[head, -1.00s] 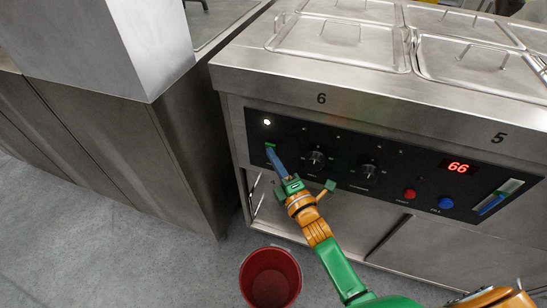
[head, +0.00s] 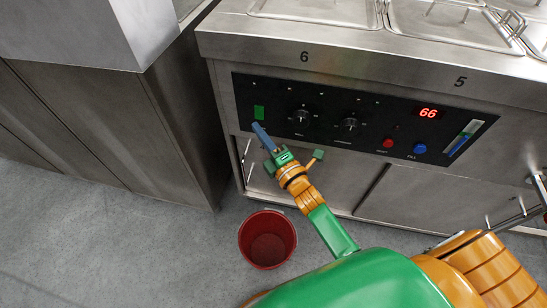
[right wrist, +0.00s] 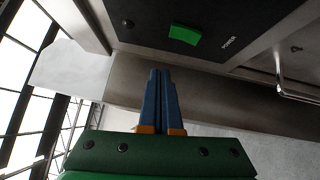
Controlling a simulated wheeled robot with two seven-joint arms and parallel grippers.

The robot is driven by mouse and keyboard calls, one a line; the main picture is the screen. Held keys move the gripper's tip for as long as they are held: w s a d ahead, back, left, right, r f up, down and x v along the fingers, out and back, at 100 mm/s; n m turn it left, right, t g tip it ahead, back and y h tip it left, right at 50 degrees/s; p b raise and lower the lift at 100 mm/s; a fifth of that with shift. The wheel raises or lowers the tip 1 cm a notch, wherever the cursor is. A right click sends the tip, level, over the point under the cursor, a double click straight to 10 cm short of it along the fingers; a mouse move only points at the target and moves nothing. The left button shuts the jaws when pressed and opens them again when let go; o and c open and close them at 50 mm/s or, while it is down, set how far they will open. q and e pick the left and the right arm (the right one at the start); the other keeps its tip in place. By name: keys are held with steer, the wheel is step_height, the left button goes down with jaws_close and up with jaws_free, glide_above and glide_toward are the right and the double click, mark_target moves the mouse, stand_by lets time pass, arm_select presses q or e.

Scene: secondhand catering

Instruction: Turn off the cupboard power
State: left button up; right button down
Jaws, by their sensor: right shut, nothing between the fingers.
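The cupboard is a steel bain-marie unit with a black control panel (head: 335,118). A green rocker switch (head: 259,112) sits at the panel's left end; in the right wrist view the green switch (right wrist: 185,35) is beside the word POWER. The lamp above it looks dark. My right gripper (head: 256,126) is shut and empty, its blue fingertips just below the switch and apart from it. In the right wrist view its closed fingers (right wrist: 161,74) point toward the panel, short of the switch. My left gripper is not in view.
Two black knobs (head: 301,119), a red button (head: 388,143), a blue button (head: 420,148) and a red display reading 66 (head: 428,113) share the panel. A red bucket (head: 267,238) stands on the floor below. A steel cabinet (head: 110,120) stands to the left.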

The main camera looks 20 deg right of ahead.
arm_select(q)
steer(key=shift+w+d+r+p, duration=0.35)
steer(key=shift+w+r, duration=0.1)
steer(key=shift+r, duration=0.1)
arm_select(e)
steer(key=d+v, duration=0.1)
steer(key=v, duration=0.7)
steer(key=shift+r, duration=0.45)
steer(key=s+d+f+m+g+h+p, duration=0.1)
steer(key=s+f+m+g+h+p, duration=0.1)
steer(key=s+f+m+g+p, duration=0.7)
steer(key=s+d+f+m+g+h, duration=0.1)
steer(key=s+f+m+g, duration=0.35)
steer(key=f, duration=0.85)
arm_select(q)
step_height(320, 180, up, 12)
steer(key=p, duration=0.2)
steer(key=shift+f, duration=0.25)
arm_select(e)
steer(key=s+d+f+m+g, duration=0.1)
steer(key=s+f+m+g, duration=0.1)
steer(key=s, duration=0.7)
steer(key=s+d+f+m+g, duration=0.1)
steer(key=s+f+m+g, duration=0.1)
steer(key=s, duration=0.7)
steer(key=shift+m+h, duration=0.3)
steer(key=shift+m, duration=0.45)
